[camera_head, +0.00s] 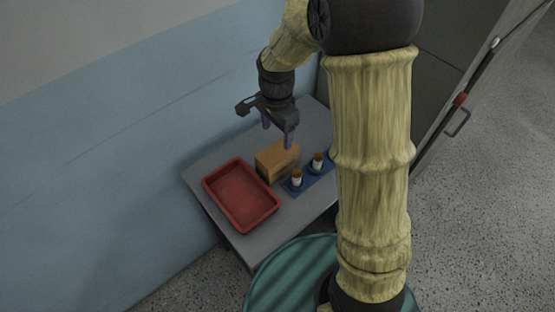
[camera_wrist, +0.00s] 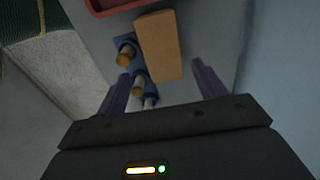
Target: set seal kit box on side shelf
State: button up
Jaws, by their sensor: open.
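A tan box (camera_head: 277,159), which looks like the seal kit box, sits on a grey shelf top (camera_head: 232,229) against the blue wall. The box also shows in the wrist view (camera_wrist: 160,45), beyond my fingertips. My gripper (camera_head: 278,135) is open and empty above the box, toward its wall side. Its two purple fingers also show in the wrist view (camera_wrist: 158,78), spread apart, with the near end of the box between their lines. The fingers look apart from the box.
A red tray (camera_head: 241,194) lies left of the box. A blue holder (camera_head: 309,178) with small brown-capped bottles (camera_head: 297,177) stands close on the box's right. A grey cabinet with a red-marked handle (camera_head: 459,101) is at the right. Bare shelf top shows behind the box.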

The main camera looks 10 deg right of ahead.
aim_at(277, 153)
notch_tip(277, 153, down, 9)
jog(key=shift+r, duration=0.15)
dwell(0.4)
jog(key=shift+w+d+f+p, duration=0.1)
jog(key=shift+f+p, duration=0.15)
jog(key=shift+f, duration=1.05)
jog(key=shift+w+d+f+p, duration=0.1)
jog(key=shift+f+p, duration=0.1)
jog(key=shift+f, duration=1.1)
jog(key=c, duration=1.1)
jog(key=shift+o, duration=0.2)
jog(key=shift+r, duration=0.1)
notch_tip(277, 153, up, 10)
jog(key=shift+f, duration=0.1)
